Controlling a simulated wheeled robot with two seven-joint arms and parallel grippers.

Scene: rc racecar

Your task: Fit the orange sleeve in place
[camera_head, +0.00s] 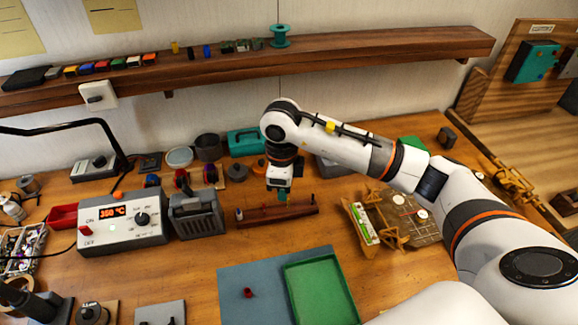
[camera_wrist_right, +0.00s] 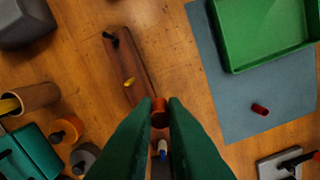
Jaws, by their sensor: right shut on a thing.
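A dark wooden strip (camera_head: 262,218) with upright pegs lies on the bench. In the right wrist view, the strip (camera_wrist_right: 136,66) shows a black peg (camera_wrist_right: 110,38), a yellow peg (camera_wrist_right: 129,82) and a blue-and-white one (camera_wrist_right: 162,150). My right gripper (camera_head: 282,197) points down over the strip. Its green fingers are shut on the orange sleeve (camera_wrist_right: 159,113), between the yellow and blue-and-white pegs in that view. I cannot tell whether the sleeve is around a peg or above it. The fingers hide the sleeve in the head view. My left gripper is not in view.
A blue-grey mat (camera_head: 240,275) in front holds a green tray (camera_head: 290,272) and a small red sleeve (camera_head: 248,292). A soldering station (camera_head: 122,222) stands at left. A wooden frame with a green-and-white label (camera_head: 364,224) lies at right. Bare bench separates strip and mat.

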